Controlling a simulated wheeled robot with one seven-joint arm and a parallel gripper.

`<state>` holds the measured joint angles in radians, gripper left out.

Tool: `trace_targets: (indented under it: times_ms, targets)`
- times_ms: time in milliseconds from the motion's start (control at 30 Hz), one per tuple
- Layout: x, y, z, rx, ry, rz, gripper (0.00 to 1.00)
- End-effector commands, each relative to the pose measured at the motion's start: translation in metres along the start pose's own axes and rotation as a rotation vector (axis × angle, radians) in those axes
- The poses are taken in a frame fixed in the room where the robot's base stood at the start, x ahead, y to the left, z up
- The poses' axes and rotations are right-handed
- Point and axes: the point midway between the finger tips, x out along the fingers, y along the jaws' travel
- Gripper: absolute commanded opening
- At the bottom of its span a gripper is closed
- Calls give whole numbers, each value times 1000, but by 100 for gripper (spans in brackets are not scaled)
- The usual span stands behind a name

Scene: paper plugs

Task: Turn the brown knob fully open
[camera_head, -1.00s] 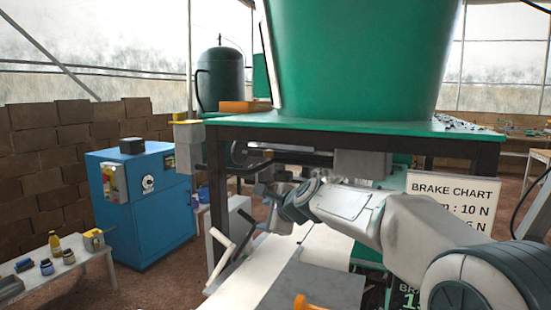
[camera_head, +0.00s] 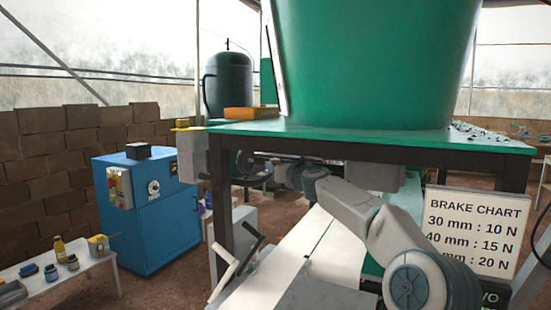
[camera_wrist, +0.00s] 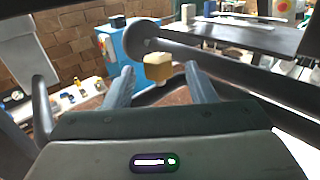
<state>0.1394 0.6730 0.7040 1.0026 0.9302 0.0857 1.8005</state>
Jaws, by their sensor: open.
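A tan-brown block-shaped knob (camera_wrist: 158,68) hangs from the round end of a dark bar in the wrist view. My gripper (camera_wrist: 157,73) is open. Its two grey fingers stand apart, one on each side of the knob in the picture. I see no finger touching it, and how far it lies beyond the fingertips is hard to judge. In the head view my arm reaches under the green-topped table (camera_head: 300,132). My fingers and the brown knob cannot be made out there.
Table legs and the dark rail frame the arm's space. A brake chart sign (camera_head: 474,232) stands close on the right. A blue cabinet (camera_head: 152,215) and a low table with jars (camera_head: 100,262) are on the left. A large green bin (camera_head: 370,60) stands on the tabletop.

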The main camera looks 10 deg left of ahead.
Motion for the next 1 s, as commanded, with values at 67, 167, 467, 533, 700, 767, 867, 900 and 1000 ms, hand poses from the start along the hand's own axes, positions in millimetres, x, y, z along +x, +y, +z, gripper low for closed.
trace_targets:
  times_ms: [67, 167, 467, 533, 700, 767, 867, 900, 1000]
  targets:
    - [11, 2, 4, 0, 1, 2, 50]
    - [20, 2, 3, -1, 1, 2, 50]
    - [31, 3, 0, -3, 1, 3, 50]
    - [31, 3, 0, -4, 1, 3, 50]
    - [31, 3, -1, -4, 1, 3, 39]
    - [31, 3, -1, -4, 1, 3, 22]
    - [31, 3, -1, -4, 1, 3, 5]
    - [31, 3, -1, -4, 1, 3, 5]
    - [31, 2, 0, -3, 1, 6, 5]
